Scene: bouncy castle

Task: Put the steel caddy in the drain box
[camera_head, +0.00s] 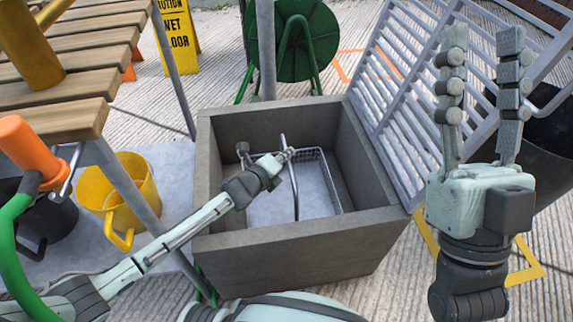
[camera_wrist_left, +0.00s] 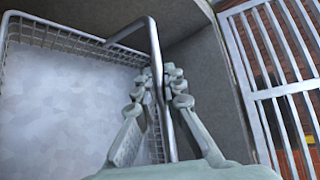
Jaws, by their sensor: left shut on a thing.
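The steel caddy (camera_head: 331,185) is a wire-mesh basket with a pale bottom and a tall hooped handle. In the head view it shows within the walls of the grey drain box (camera_head: 310,245); I cannot tell whether it touches the floor. My left gripper (camera_head: 284,156) reaches over the box's left wall and is shut on the caddy's handle. In the left wrist view my left gripper (camera_wrist_left: 158,85) has its fingers at the handle, with the caddy (camera_wrist_left: 85,38) to the left. My right gripper (camera_head: 483,75) is open and empty, fingers up, right of the box.
A slatted metal grate (camera_head: 385,85) leans open at the box's right side. A wooden slatted bench (camera_head: 75,95) and a yellow bucket (camera_head: 122,195) stand left. A green reel (camera_head: 292,45) is behind, a black bin (camera_head: 545,140) at right.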

